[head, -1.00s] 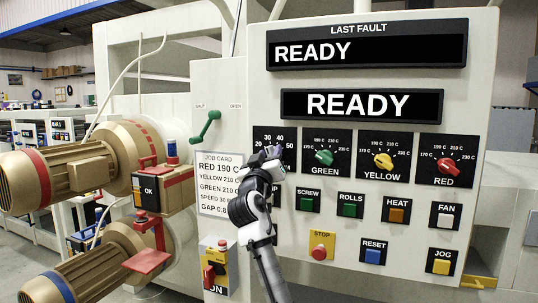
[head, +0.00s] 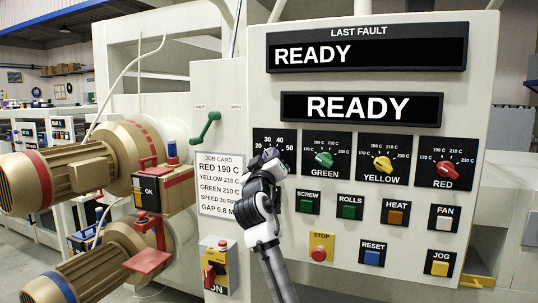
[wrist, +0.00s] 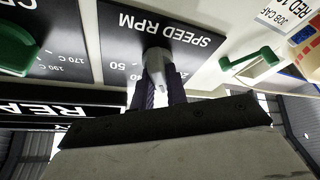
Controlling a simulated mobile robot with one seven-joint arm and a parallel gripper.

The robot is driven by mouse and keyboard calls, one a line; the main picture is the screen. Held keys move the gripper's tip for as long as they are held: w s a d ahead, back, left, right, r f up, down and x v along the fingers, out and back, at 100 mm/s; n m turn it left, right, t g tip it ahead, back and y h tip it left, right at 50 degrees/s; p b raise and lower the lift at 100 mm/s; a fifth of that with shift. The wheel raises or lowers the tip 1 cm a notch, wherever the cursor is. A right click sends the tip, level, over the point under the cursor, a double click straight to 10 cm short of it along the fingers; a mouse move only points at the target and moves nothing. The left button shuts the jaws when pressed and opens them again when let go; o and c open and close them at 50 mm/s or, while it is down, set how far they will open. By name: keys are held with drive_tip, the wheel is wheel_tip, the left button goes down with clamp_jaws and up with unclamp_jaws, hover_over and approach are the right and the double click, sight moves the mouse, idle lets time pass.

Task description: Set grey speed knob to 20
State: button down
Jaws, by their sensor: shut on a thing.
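The grey speed knob (wrist: 156,62) shows in the wrist view on a black dial plate (wrist: 205,65) lettered SPEED RPM. My gripper (wrist: 158,85) is shut on the knob, with one dark finger on each side of it. In the head view my gripper (head: 270,160) is at the panel and covers the knob and the lower part of its dial plate (head: 262,134). The numbers 20, 30, 40 and 50 show above the gripper. The knob's pointer cannot be read in either view.
Green (head: 324,159), yellow (head: 383,163) and red (head: 446,167) knobs stand to the right. Push buttons, including SCREW (head: 307,205) and STOP (head: 318,253), sit below. A green lever (head: 207,129) and a job card (head: 222,185) are to the left.

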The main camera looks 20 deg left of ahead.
drive_tip(key=shift+n+g+y+p, duration=0.6)
drive_tip(key=shift+n+p, duration=0.35)
drive_tip(key=shift+n, duration=0.8)
drive_tip(key=shift+n+g+y+p, duration=0.55)
drive_tip(key=shift+n+p, duration=0.4)
drive_tip(key=shift+n, duration=0.8)
drive_tip(key=c, duration=1.4)
unclamp_jaws()
